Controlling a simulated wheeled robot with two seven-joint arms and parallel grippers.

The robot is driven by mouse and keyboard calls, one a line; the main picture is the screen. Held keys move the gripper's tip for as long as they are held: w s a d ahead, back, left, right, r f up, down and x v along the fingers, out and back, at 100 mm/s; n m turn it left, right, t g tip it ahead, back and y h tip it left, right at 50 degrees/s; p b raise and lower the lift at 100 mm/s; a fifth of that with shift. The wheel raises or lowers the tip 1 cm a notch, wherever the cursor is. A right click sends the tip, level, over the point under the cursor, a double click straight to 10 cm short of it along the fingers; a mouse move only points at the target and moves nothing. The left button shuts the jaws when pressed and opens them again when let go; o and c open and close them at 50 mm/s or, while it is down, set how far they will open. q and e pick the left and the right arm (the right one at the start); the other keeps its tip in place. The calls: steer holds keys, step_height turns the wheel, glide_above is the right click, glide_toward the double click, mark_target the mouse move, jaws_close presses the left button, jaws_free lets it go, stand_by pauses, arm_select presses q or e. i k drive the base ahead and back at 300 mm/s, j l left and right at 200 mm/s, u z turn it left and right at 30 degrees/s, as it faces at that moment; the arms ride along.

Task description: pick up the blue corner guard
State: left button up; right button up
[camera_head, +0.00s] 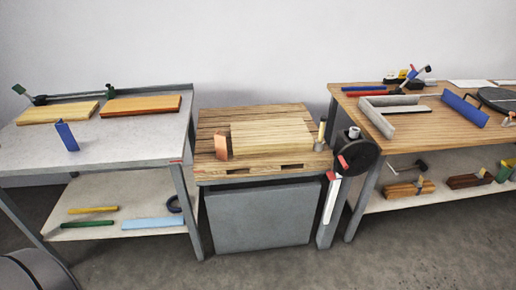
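A larger blue angled piece (465,109) lies on the wooden right table (434,127). I cannot tell for sure from shape alone which one is the corner guard. A similar small upright orange piece (221,147) stands at the left of the boards on the middle pallet. Neither of my grippers shows in the head view.
Two wooden boards (57,113) (140,105) lie at the left table's back. The middle pallet (215,171) carries a light board stack (272,135). A post with a black disc (357,157) stands between pallet and right table. Grey L-shaped rails (395,104) lie left of the larger blue piece.

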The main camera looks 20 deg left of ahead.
mark_target(69, 140)
steer(key=u, duration=2.1)
